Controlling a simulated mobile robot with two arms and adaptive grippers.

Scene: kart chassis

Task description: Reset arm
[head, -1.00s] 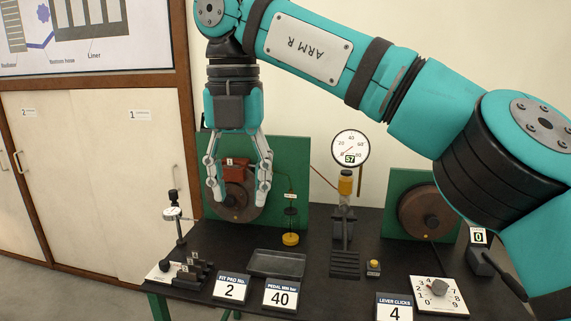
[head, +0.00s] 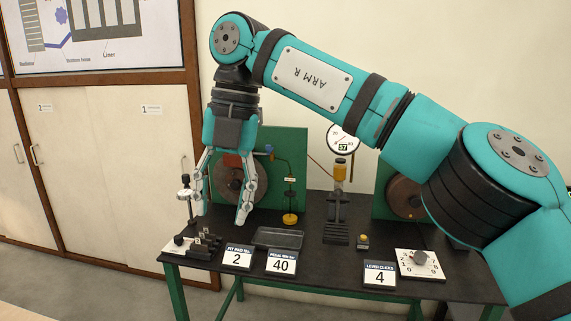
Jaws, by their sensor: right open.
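My right arm, marked ARM R, comes in from the right and arches over the table. My right gripper (head: 219,214) hangs down at its end, open and empty, in front of the left green panel (head: 292,160) with its brown disc (head: 228,181). Its fingertips are apart, above the table's left part. My left gripper is not in view.
The black table (head: 390,279) holds a shallow tray (head: 279,238), a gauge (head: 342,139) reading 57, a pedal (head: 336,232), a yellow button (head: 362,242), a white dial (head: 419,262) and number cards (head: 281,262). A small stand (head: 186,195) is at the left. My right arm partly hides the right panel.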

